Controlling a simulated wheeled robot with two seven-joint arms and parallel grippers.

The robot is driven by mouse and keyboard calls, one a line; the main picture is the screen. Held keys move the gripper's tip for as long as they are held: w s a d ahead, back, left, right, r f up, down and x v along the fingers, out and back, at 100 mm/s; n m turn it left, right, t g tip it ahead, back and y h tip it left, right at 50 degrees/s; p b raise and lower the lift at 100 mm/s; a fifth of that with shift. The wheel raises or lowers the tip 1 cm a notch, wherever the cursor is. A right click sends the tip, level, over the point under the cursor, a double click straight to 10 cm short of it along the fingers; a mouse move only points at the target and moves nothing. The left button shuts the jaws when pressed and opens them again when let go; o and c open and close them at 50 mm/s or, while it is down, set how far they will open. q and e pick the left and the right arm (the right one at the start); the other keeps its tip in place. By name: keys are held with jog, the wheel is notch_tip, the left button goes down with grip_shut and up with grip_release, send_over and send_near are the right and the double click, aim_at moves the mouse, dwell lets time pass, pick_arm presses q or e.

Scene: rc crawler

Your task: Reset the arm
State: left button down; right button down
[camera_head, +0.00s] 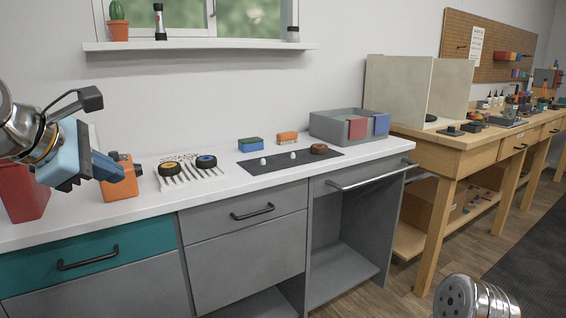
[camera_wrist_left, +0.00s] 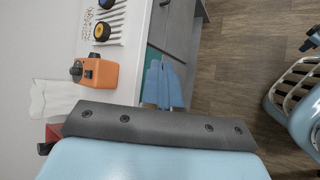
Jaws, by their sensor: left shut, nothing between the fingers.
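My left gripper (camera_head: 112,170) is light blue with a dark plate. It hangs in the air at the left of the head view, in front of the counter and beside an orange box. In the left wrist view its blue fingers (camera_wrist_left: 163,85) are together with nothing between them. The silver arm part behind it enters from the left edge.
The white counter (camera_head: 110,218) holds an orange box (camera_head: 122,190), a red container (camera_head: 25,195), wheels on a white rack (camera_head: 185,178), a dark mat (camera_head: 265,168) and a grey bin (camera_head: 322,128). A wooden workbench (camera_head: 450,152) stands right. Floor (camera_head: 400,290) before the counter is clear.

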pick_arm(q)
jog(key=w+d+f+m+g, duration=0.1)
jog(key=w+d+f+m, duration=0.1)
jog(key=w+f, duration=0.5)
jog(key=w+d+f+m+g, duration=0.15)
jog(key=w+f, duration=0.25)
jog(key=f, duration=0.8)
jog(key=d+f+m+g+h, duration=0.1)
jog(key=d+f+m, duration=0.15)
jog(key=f, duration=0.75)
jog(key=d+f+m+g, duration=0.1)
jog(key=d+f+m, duration=0.15)
jog(key=f, duration=0.65)
jog(key=s+d+f+m+g, duration=0.1)
jog(key=s+d+f+m, duration=0.15)
jog(key=f, duration=0.35)
jog(key=s+d+f+m, duration=0.1)
jog(key=s+f, duration=0.2)
jog(key=f, duration=0.4)
jog(key=s+d+f+m+g, duration=0.1)
jog(key=s+f+m, duration=0.15)
jog(key=f, duration=0.35)
jog(key=s+d+f+m+g, duration=0.1)
jog(key=s+d+f+m, duration=0.1)
jog(key=s+f, duration=0.3)
jog(key=s+d+f+m+g, duration=0.1)
jog(key=s+f, duration=0.5)
jog(key=s, duration=0.6)
jog(key=shift+d+m, duration=0.55)
jog(key=shift+m, duration=0.7)
